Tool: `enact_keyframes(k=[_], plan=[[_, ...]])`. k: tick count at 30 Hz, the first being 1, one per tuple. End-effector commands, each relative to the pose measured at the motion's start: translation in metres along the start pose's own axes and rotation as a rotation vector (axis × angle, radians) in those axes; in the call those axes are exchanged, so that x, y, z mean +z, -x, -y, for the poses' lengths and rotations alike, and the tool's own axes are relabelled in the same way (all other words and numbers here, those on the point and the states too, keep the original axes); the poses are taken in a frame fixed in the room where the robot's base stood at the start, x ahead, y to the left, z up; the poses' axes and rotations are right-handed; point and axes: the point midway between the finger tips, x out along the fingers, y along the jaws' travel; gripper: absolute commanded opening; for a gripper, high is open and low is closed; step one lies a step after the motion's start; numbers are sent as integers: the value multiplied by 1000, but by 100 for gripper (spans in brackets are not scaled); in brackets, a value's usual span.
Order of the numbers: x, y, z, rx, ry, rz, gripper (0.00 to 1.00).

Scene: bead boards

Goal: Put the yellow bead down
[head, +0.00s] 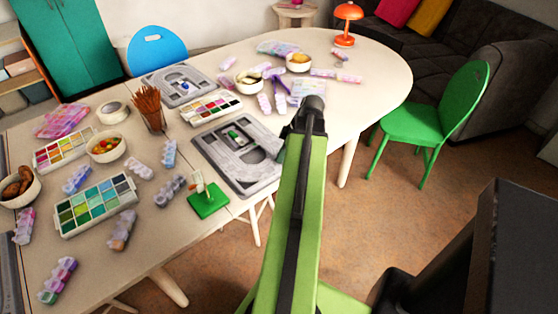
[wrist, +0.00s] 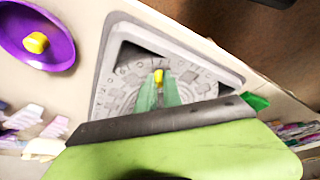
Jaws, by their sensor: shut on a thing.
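The yellow bead (wrist: 158,76) is between the tips of my gripper (wrist: 158,88) in the wrist view. My gripper's pale green fingers are shut on it, over the grey bead board (wrist: 110,78). I cannot tell whether the bead touches the board. In the head view the grey board (head: 212,152) lies near the table's front edge, with my arm at its right. The bead is not distinguishable there. A second yellow piece (wrist: 36,42) lies in a purple dish (wrist: 68,50) at the upper left of the wrist view.
Another grey board (head: 160,92) lies farther back. A green stand (head: 208,203), a cup of brown sticks (head: 150,110) and a paint tray (head: 211,108) surround the near board. Bowls and bead boxes crowd the table's left. A green chair (head: 430,125) stands at the right.

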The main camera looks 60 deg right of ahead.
Motion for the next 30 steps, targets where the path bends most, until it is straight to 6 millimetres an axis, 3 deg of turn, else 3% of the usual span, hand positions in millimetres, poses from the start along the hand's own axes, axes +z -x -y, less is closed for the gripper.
enact_keyframes(k=[1,12,13,18,30], plan=[[2,-7,0,-1,2,0,0],[-1,-11,2,-3,8,0,0],[-1,-10,2,-3,8,0,12],[-1,-9,2,-4,8,0,34],[-4,0,1,-3,7,1,35]])
